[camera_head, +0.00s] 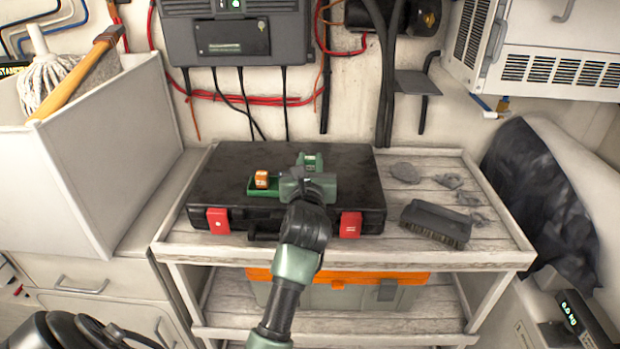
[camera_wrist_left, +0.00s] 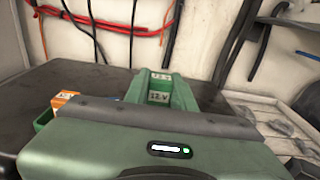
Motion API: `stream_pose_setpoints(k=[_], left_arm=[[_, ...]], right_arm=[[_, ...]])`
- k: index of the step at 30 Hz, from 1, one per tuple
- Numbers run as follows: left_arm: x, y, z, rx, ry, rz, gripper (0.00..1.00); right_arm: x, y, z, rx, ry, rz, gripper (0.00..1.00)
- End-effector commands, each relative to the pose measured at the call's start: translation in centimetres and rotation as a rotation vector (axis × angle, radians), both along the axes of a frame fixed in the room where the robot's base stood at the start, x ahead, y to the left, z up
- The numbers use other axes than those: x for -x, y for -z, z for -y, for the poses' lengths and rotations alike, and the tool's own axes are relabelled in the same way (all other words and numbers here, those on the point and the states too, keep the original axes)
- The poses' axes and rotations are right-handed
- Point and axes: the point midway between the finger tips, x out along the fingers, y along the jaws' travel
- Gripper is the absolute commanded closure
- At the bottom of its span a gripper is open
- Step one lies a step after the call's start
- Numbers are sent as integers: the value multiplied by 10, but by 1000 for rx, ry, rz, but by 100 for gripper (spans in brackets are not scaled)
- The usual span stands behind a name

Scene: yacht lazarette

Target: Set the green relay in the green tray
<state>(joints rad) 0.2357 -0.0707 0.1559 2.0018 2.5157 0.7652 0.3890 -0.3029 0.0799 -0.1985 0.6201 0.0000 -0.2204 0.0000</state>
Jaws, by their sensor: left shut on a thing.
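The green relay (camera_head: 310,161), with a pale label on it, is held in my left gripper (camera_head: 308,168) over the black case. In the left wrist view the relay (camera_wrist_left: 159,96) shows a "12 V" label between the two green fingers, and the gripper's body hides its lower part. I cannot tell whether it touches the case. The small green tray (camera_head: 258,191) lies on the case just left of my gripper. An orange relay (camera_head: 262,178) is in it. The tray's edge (camera_wrist_left: 44,117) also shows at the left of the wrist view. My right gripper is not in view.
The black case (camera_head: 220,165) with red latches rests on a wooden shelf (camera_head: 440,165). A dark brush (camera_head: 436,223) and several grey scraps lie to its right. A white bin (camera_head: 80,150) with a mop stands at left. Cables hang on the wall behind.

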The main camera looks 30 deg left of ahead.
Motion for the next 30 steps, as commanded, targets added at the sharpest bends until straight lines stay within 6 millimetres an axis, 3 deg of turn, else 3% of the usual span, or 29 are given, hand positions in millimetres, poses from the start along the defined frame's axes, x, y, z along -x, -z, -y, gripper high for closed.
stream_pose_setpoints(k=[9,22,23,24,30], left_arm=[[0,42,0,1,0,-3,100],[0,48,0,-1,1,0,100],[0,47,0,-1,1,0,70],[0,47,0,-1,1,0,66],[0,47,0,-1,1,0,66]], right_arm=[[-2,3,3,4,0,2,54],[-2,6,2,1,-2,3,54],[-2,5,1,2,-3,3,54],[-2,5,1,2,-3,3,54],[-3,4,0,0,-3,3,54]])
